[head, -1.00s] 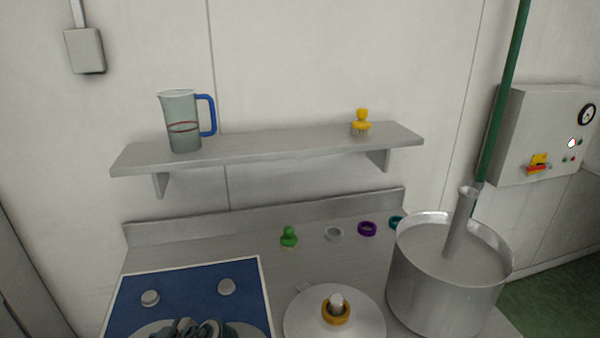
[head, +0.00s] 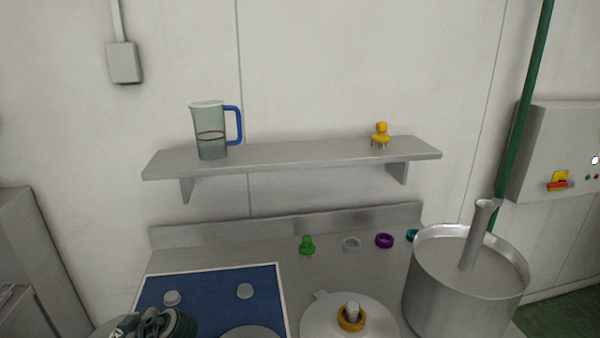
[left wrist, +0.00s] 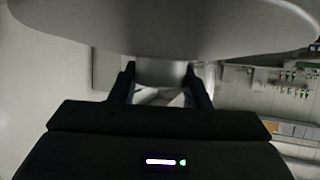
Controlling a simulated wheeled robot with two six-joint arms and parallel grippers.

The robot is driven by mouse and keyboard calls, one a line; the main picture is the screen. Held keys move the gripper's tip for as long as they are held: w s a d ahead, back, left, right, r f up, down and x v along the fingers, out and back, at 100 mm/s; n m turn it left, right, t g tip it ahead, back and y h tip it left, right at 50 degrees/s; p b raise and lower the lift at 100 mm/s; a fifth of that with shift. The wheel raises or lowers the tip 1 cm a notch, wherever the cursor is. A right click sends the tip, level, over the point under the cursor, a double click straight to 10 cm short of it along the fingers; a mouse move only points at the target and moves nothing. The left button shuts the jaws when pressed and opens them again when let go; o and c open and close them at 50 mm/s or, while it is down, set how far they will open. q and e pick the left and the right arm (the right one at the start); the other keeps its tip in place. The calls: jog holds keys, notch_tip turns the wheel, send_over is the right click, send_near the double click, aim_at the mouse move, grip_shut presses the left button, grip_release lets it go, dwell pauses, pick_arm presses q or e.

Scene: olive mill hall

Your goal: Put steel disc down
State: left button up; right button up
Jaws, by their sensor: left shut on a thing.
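My left gripper (head: 150,326) is at the bottom left of the head view, over the near left part of the blue mat. It is shut on the steel disc (left wrist: 165,28), which fills the top of the left wrist view as a broad grey plate. A short grey stem (left wrist: 160,72) on the disc sits between the fingers (left wrist: 160,88). The blue mat (head: 205,288) carries two small grey knobs. My right gripper is not in view.
To the right are a lid with a yellow ring (head: 322,318) and a steel pot (head: 455,300). A green knob (head: 307,244) and rings stand behind. A shelf (head: 300,155) holds a jug (head: 209,130).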

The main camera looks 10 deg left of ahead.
pick_arm(q)
jog(key=a+r, duration=0.1)
jog(key=a, duration=0.1)
jog(key=a+r, duration=0.2)
jog(key=a, duration=0.1)
jog(key=a+r, duration=0.2)
jog(key=a, duration=0.1)
jog(key=shift+s+r, duration=0.1)
jog(key=shift+r, duration=0.15)
jog(key=s+a+r, duration=0.1)
jog(key=a+r, duration=0.7)
jog(key=r, duration=0.1)
jog(key=w+d+m+t+h, duration=0.4)
jog(key=d+m+t+h, duration=0.2)
jog(key=d+m, duration=0.45)
jog(key=w+d+m+t+h, duration=0.3)
jog(key=d+m+t+h, duration=0.35)
jog(key=d, duration=0.65)
jog(key=d+f, duration=0.3)
jog(key=d, duration=0.7)
jog(key=d+f, duration=0.2)
jog(key=d, duration=0.8)
notch_tip(320, 180, down, 7)
jog(key=b, duration=0.6)
jog(key=shift+r+b, duration=0.15)
jog(key=shift+b, duration=0.2)
jog(key=shift+w, duration=0.1)
